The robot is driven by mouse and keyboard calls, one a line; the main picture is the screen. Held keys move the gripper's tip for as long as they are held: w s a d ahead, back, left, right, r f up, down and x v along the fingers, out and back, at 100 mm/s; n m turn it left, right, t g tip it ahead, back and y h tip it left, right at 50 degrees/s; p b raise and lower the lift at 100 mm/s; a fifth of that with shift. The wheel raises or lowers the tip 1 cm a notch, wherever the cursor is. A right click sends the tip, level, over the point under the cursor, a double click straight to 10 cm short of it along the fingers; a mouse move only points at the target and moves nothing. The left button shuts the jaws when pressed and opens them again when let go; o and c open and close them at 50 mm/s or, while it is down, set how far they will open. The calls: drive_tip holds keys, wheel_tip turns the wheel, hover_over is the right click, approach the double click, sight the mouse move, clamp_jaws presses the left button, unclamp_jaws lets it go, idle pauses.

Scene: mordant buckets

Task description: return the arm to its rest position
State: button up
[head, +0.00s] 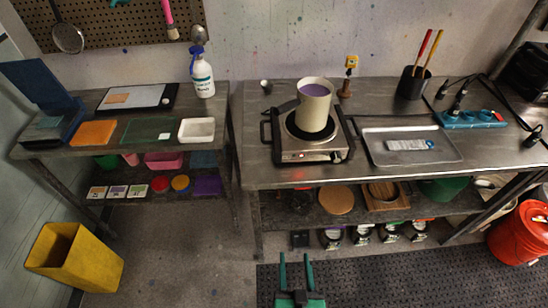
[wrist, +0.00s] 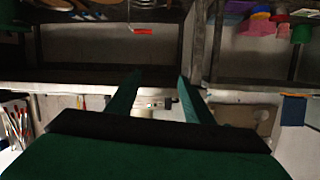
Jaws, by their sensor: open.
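My gripper (head: 296,271) has two green fingers and shows at the bottom middle of the head view, in front of the steel table. Its fingers are apart with nothing between them. In the wrist view my gripper (wrist: 160,88) points toward the table's underside and edge, and the picture is upside down. The gripper touches nothing that I can see.
A steel table (head: 365,176) holds a hot plate (head: 306,150) with a cream pot (head: 314,108) of purple liquid, and a metal tray (head: 411,146). A yellow bin (head: 72,256) stands at left, a red bucket (head: 521,234) at right.

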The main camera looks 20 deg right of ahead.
drive_tip(key=s+a+r+n+y, duration=0.2)
drive_tip(key=s+a+r, duration=0.1)
drive_tip(key=s+a, duration=0.4)
drive_tip(key=s+a+r+n+t+y, duration=0.1)
drive_tip(key=s+a+r, duration=0.3)
drive_tip(key=s+a, duration=0.4)
drive_tip(key=shift+s+n+y, duration=0.2)
drive_tip(key=shift+n+y, duration=0.4)
drive_tip(key=shift+n, duration=0.1)
